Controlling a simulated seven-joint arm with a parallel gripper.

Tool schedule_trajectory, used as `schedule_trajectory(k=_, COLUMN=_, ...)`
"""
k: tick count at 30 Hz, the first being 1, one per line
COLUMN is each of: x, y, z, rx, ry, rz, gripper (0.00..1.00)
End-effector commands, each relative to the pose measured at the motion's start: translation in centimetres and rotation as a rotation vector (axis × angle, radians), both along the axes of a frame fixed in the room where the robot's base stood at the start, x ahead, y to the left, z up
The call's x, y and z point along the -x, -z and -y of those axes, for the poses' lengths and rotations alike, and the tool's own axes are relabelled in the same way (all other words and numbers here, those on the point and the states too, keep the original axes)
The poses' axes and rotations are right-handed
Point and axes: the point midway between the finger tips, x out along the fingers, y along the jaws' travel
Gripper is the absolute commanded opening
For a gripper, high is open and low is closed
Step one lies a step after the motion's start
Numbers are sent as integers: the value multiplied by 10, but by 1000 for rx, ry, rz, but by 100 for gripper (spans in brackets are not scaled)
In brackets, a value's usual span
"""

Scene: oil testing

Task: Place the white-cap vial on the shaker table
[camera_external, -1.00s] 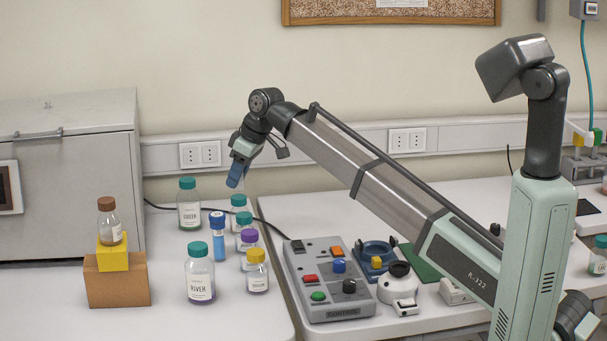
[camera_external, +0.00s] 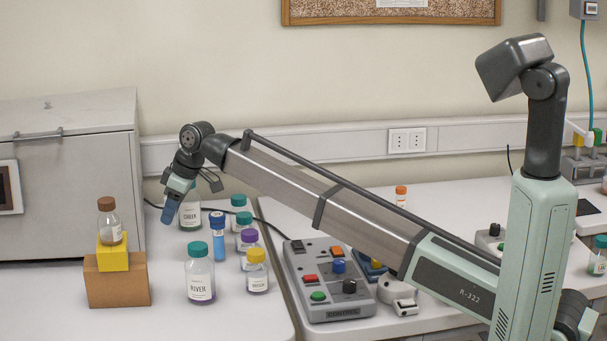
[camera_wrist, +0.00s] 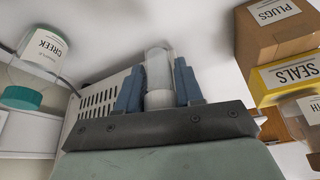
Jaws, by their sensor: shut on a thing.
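My gripper (camera_external: 169,213) is at the left, in the air above the left bench, between the yellow box and the Creek bottle. Its blue fingers also show in the wrist view (camera_wrist: 158,82). They are shut on a clear vial with a white cap (camera_wrist: 158,99), the cap toward the wrist and the clear body pointing away. The vial cannot be made out in the external view. I cannot identify the shaker table in either view.
The Creek bottle (camera_external: 190,216), River bottle (camera_external: 200,282), blue-capped tube (camera_external: 217,246) and several other bottles stand right of the gripper. A control box (camera_external: 330,285) is further right.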

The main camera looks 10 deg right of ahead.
Motion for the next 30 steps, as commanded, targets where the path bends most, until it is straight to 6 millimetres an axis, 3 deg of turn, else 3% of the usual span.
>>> schedule_trajectory(k=12, x=0, y=58, z=1, rx=2, ry=0, rz=-1, gripper=6)
schedule_trajectory(k=25, x=0, y=97, z=0, rx=1, ry=0, rz=0, gripper=6)
schedule_trajectory(k=30, x=0, y=99, z=0, rx=0, ry=0, rz=0, gripper=6)
